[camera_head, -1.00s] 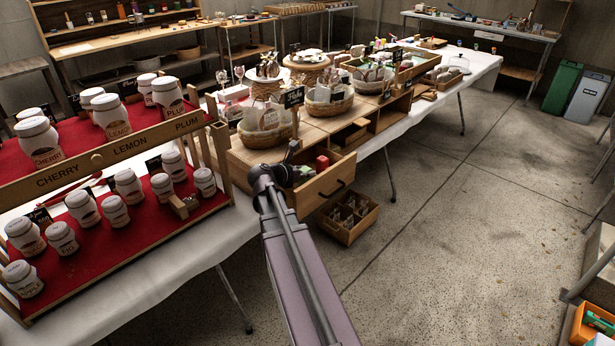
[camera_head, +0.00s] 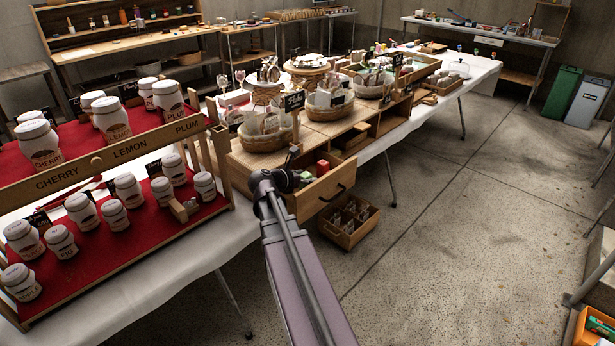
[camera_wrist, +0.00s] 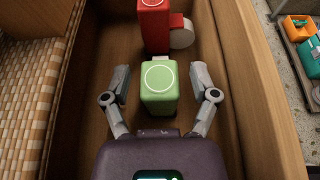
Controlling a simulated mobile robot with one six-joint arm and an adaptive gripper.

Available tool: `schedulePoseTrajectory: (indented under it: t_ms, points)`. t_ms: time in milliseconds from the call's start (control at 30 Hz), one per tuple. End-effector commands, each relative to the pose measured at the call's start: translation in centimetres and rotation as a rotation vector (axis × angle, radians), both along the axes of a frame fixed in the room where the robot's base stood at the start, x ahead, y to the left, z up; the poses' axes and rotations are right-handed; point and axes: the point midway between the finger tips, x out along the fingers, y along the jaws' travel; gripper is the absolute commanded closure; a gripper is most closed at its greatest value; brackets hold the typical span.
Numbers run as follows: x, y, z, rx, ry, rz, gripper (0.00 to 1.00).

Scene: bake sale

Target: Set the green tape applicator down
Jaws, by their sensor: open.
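The green tape applicator (camera_wrist: 159,90) stands on the floor of an open wooden drawer (camera_wrist: 228,60). In the wrist view my gripper (camera_wrist: 160,78) is open, with one finger on each side of the green applicator and a gap on both sides. A red tape applicator (camera_wrist: 154,22) with a white roll stands just beyond it in the same drawer. In the head view the drawer (camera_head: 329,187) is pulled out from the wooden table unit, and the red applicator (camera_head: 323,166) shows inside. My arm hides much of the drawer there, and the fingertips are hard to make out.
Wicker baskets (camera_head: 265,133) stand on the unit above the drawer. A wooden crate (camera_head: 349,222) sits on the floor below it. A jar rack (camera_head: 110,160) stands at left. The concrete floor at right is mostly clear.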

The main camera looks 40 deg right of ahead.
Motion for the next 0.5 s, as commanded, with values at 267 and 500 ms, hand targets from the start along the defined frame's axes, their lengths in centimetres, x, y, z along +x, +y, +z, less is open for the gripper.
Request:
schedulePoseTrajectory:
  t_ms: [267,500]
  points:
    - [0.0,0.0,0.4,0.000,0.000,0.000,0.24]
    - [-0.3,2.1,1.4,0.000,-0.001,0.002,0.24]
